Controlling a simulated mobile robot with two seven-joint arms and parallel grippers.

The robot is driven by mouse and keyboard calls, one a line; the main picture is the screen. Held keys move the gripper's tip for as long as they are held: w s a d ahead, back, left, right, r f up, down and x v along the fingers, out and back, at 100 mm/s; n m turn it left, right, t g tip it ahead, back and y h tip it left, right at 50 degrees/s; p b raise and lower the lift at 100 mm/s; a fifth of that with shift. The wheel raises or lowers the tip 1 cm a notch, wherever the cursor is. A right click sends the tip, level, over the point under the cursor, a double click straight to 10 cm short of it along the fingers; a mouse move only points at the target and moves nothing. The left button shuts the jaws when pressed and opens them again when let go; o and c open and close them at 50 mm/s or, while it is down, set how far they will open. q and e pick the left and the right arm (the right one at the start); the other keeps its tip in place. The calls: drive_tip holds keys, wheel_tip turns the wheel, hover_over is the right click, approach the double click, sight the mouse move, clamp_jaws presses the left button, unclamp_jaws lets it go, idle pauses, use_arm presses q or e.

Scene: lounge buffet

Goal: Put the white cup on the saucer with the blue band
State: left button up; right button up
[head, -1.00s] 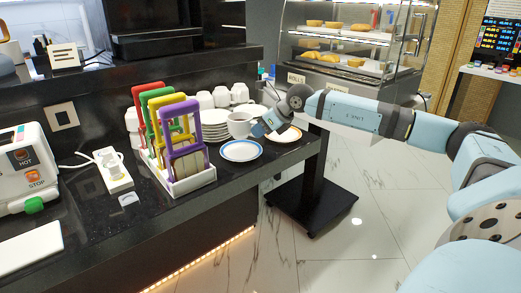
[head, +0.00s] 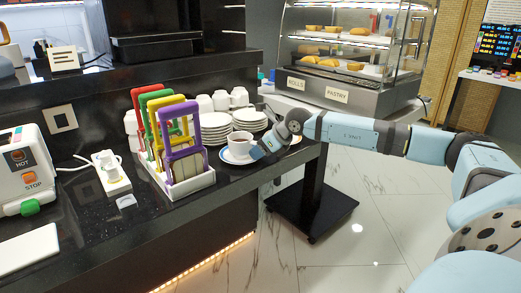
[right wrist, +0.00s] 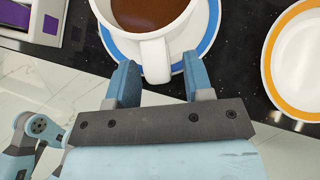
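The white cup (head: 239,143), filled with brown liquid, stands upright on the saucer with the blue band (head: 227,160) near the counter's front edge. In the right wrist view the cup (right wrist: 153,47) sits within the blue-banded saucer (right wrist: 205,45), its handle toward my gripper. My right gripper (head: 258,150) is at the cup's right side. In the right wrist view its two fingers (right wrist: 159,68) stand apart on either side of the handle, with a visible gap at the right finger; it is open. My left gripper is not in view.
A white holder with colored frames (head: 190,186) is close on the left. A pastry case (head: 345,75) stands behind.

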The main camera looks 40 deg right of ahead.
drive_tip(key=shift+s+d+r, duration=0.1)
drive_tip(key=shift+s+r, duration=0.05)
drive_tip(key=shift+r, duration=0.15)
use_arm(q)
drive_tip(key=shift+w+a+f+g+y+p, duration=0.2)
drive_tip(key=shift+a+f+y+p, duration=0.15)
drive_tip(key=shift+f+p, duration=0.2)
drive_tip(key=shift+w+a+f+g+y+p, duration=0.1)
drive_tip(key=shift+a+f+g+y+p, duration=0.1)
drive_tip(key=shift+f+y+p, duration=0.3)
use_arm(e)
drive_tip(key=v, duration=1.1)
drive_tip(key=shift+s+r, duration=0.2)
drive_tip(key=shift+r, duration=0.05)
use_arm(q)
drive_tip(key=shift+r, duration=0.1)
use_arm(e)
drive_tip(key=shift+f, duration=0.1)
